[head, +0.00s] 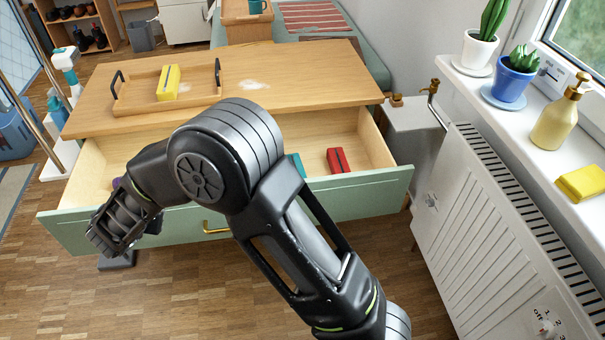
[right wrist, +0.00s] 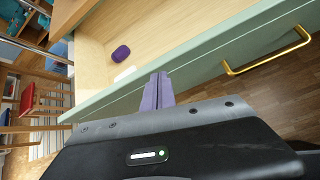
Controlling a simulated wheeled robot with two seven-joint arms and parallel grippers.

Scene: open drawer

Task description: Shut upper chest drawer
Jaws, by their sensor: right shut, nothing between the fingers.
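The upper chest drawer (head: 385,195) stands pulled out, with a pale green front and a brass handle (head: 216,228). The handle also shows in the right wrist view (right wrist: 268,62). My right arm reaches across the drawer in the head view, and its wrist is at the left part of the drawer front. My right gripper (right wrist: 158,80) is shut and empty, with its fingertips at the top edge of the drawer front (right wrist: 205,55), left of the handle. I cannot tell whether they touch it. My left gripper is not in view.
A red item (head: 337,160) and a purple item (right wrist: 121,53) lie inside the drawer. A wooden tray (head: 130,103) with a yellow item (head: 168,82) is on the chest top (head: 310,70). A white radiator (head: 500,240) stands at the right.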

